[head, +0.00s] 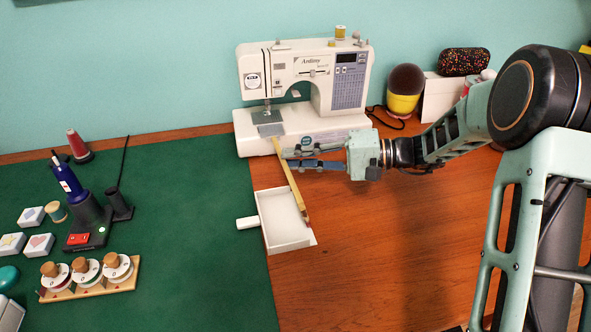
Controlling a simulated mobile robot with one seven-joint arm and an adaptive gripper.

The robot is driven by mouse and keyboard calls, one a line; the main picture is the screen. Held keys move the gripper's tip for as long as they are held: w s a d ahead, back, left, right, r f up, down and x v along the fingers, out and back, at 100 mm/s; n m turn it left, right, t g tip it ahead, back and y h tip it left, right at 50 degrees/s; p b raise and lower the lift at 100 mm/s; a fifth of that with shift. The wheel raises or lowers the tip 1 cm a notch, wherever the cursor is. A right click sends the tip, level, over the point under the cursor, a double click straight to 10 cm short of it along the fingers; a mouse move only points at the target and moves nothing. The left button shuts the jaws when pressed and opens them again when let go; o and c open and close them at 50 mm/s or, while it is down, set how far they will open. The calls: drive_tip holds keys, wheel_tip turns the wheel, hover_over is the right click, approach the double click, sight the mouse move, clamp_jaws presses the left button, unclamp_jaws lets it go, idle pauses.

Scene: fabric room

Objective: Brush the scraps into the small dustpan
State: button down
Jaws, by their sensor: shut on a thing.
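My gripper (287,158) is shut on the upper part of a thin tan stick, which looks like the brush (291,186). The brush slants down from the front of the sewing machine to the right side of the small white dustpan (284,222). Its lower end is dark and small, at the dustpan's right edge; I cannot tell whether it touches the pan or the table. The dustpan lies across the edge of the green mat, its handle pointing left. I cannot make out any scraps; they may be hidden or too small.
A white sewing machine (257,143) stands close behind my gripper. The green mat (190,190) holds a thread stand (90,215), a spool rack (92,288) and small boxes at left. A dark round-topped pincushion (405,90) stands at back right. Bare wooden table (370,240) lies right of the dustpan.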

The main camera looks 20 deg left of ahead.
drive_tip(key=shift+y, duration=0.4)
drive_tip(key=w+d, duration=0.1)
drive_tip(key=d, duration=0.2)
drive_tip(key=w+d+p, duration=0.1)
drive_tip(key=shift+w+d+f, duration=0.15)
drive_tip(key=shift+w, duration=0.15)
drive_tip(key=shift+f+b, duration=1.3)
drive_tip(key=shift+f, duration=1.1)
drive_tip(key=shift+s+a+r, duration=0.15)
drive_tip(key=shift+a, duration=0.15)
drive_tip(key=shift+s+a+r+p, duration=0.1)
drive_tip(key=shift+s+a+p, duration=0.4)
drive_tip(key=shift+a, duration=0.25)
drive_tip(key=shift+s+a+r+p, duration=0.1)
drive_tip(key=shift+s+a+p, duration=0.25)
drive_tip(key=shift+s+a, duration=0.25)
drive_tip(key=shift+s+a+f+b, duration=0.1)
drive_tip(key=shift+s+a+b, duration=0.3)
drive_tip(key=shift+a, duration=0.4)
drive_tip(key=shift+s+a+b, duration=0.15)
drive_tip(key=shift+s+a, duration=0.3)
drive_tip(key=shift+a, duration=0.3)
drive_tip(key=shift+a+r, duration=0.1)
drive_tip(key=shift+r, duration=0.15)
drive_tip(key=shift+r+p, duration=1.1)
drive_tip(key=shift+r, duration=0.85)
